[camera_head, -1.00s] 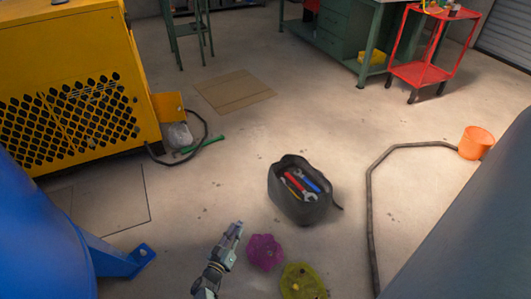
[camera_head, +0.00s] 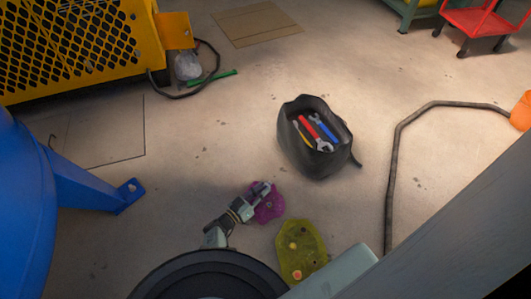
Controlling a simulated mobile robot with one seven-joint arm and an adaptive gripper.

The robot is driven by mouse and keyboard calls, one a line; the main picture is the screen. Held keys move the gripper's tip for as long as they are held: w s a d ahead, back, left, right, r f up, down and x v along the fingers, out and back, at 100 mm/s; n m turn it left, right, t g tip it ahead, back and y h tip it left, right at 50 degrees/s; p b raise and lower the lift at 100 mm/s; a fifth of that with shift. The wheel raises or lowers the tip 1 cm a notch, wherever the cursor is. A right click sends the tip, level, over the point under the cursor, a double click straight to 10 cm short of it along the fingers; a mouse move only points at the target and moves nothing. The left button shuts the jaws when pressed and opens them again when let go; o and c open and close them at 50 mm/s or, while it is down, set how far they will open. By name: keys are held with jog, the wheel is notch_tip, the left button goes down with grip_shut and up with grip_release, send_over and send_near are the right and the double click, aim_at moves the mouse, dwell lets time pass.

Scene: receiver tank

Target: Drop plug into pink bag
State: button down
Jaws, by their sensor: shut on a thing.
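The pink bag (camera_head: 270,208) is a small magenta shape on the concrete floor at the lower middle. My gripper (camera_head: 262,188) is over its upper left part and covers some of it. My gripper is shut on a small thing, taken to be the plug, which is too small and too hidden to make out. I cannot tell how high my gripper is above the bag, or whether they touch. The bag's opening is partly hidden by my gripper.
An olive-yellow bag (camera_head: 312,243) with small round things lies right of the pink bag. A black tool bag (camera_head: 318,163) with wrenches stands behind. A dark hose (camera_head: 391,180) runs at right. A blue tank leg (camera_head: 90,190) stands left. Floor between is clear.

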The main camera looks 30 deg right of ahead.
jog(key=shift+f+b, duration=3.4)
jog(key=shift+f, duration=0.5)
jog(key=c, duration=1.4)
grip_release()
jog(key=shift+o, duration=0.2)
jog(key=shift+r, duration=0.1)
